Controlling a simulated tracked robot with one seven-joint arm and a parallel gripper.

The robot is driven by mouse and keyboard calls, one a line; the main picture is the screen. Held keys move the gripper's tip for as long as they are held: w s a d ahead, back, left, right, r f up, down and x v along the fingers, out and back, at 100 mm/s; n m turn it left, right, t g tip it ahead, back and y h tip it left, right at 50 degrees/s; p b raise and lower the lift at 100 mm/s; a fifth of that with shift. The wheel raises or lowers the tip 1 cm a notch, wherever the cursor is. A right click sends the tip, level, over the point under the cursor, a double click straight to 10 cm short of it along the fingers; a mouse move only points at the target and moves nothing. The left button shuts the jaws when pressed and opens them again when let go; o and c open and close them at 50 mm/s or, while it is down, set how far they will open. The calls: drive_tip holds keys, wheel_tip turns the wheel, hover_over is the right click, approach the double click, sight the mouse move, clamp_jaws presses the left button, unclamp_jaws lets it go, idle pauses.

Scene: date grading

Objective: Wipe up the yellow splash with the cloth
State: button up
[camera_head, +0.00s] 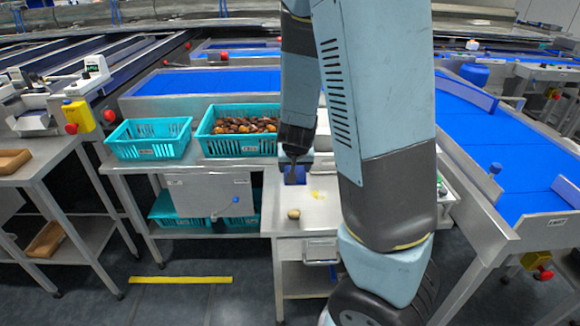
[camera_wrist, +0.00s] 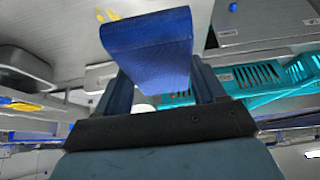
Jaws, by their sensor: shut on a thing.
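My gripper (camera_head: 295,160) hangs over the steel worktable (camera_head: 316,214) in the head view, pointing down. It is shut on the folded blue cloth (camera_head: 294,177), which also fills the space between the fingers in the wrist view (camera_wrist: 150,45). The yellow splash (camera_head: 318,194) lies on the tabletop, to the right of the cloth and nearer the front in the head view. It also shows at the top of the wrist view (camera_wrist: 106,16), to the left of the cloth. I cannot tell whether the cloth touches the table.
A small tan object (camera_head: 293,213) lies near the worktable's front edge. A teal crate of dates (camera_head: 222,146) and another teal crate (camera_head: 150,150) stand to the left. A blue conveyor (camera_head: 480,130) is on the right. My arm hides part of the worktable.

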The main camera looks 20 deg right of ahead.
drive_tip(key=o, duration=0.5)
drive_tip(key=c, duration=0.4)
